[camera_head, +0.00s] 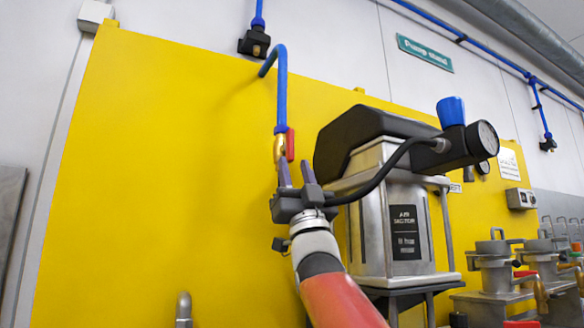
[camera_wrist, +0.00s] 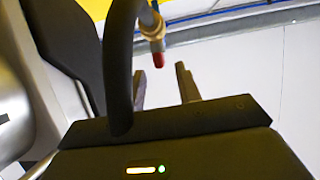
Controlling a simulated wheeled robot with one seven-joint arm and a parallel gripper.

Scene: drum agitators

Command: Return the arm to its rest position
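My gripper (camera_head: 296,173) is raised in front of the yellow panel, with its grey fingers pointing up. The fingers are apart, with nothing seen between them. A brass valve with a red handle (camera_head: 290,146) hangs on a blue pipe just above the fingertips; whether they touch it I cannot tell. In the wrist view the two fingers (camera_wrist: 163,86) stand apart, and a brass fitting with a red tip (camera_wrist: 157,52) shows beyond them. My arm reaches up from the bottom of the head view.
A steel air motor (camera_head: 378,220) with a black top stands close on the right. A black hose (camera_head: 385,176) runs from its gauge unit to beside my gripper and crosses the wrist view closely (camera_wrist: 122,65). Steel pump units (camera_head: 495,265) stand farther right. The yellow panel (camera_head: 160,180) on the left is mostly clear.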

